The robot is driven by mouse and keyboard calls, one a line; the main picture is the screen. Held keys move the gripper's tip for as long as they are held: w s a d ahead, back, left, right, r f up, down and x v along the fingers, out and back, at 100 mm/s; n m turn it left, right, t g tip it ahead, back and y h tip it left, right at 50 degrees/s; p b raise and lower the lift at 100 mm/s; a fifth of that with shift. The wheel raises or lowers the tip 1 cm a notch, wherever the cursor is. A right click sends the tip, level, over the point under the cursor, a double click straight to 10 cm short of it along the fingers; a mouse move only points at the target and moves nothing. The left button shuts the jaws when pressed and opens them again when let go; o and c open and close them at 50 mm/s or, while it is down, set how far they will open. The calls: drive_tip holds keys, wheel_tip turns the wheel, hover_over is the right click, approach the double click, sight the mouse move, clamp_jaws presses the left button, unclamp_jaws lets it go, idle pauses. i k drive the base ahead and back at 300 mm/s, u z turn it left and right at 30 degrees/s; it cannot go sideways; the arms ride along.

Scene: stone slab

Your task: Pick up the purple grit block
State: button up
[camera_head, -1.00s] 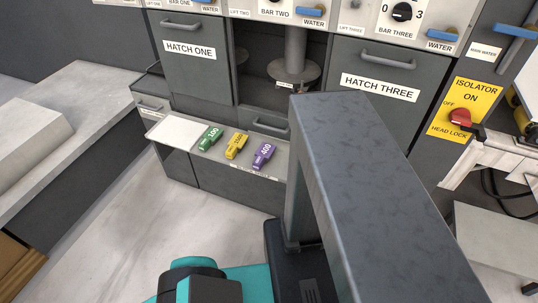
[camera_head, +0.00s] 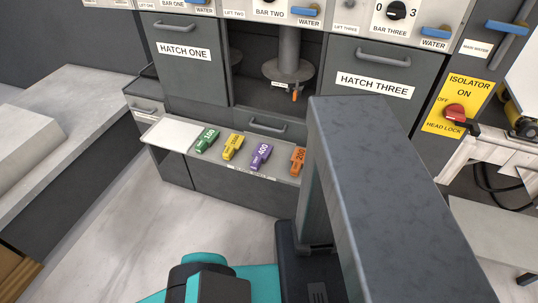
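The purple grit block (camera_head: 261,156), marked 400, lies on a narrow pale shelf (camera_head: 222,160) below the hatches. It sits between the yellow block (camera_head: 233,146) on its left and the orange block (camera_head: 298,159), marked 200, on its right. It is in full view and nothing touches it. My gripper does not show in this view.
A green block (camera_head: 206,140) marked 100 and a bare white plate (camera_head: 172,135) are further left on the shelf. A grey slab bench (camera_head: 60,120) stands at left. The pale floor (camera_head: 140,235) before the shelf is clear. A red isolator knob (camera_head: 455,112) is at right.

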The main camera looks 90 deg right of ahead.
sight(261, 152)
drive_tip(key=z, duration=0.75)
drive_tip(key=k, duration=0.6)
drive_tip(key=z, duration=0.05)
drive_tip(key=i, duration=0.6)
drive_tip(key=z, duration=0.1)
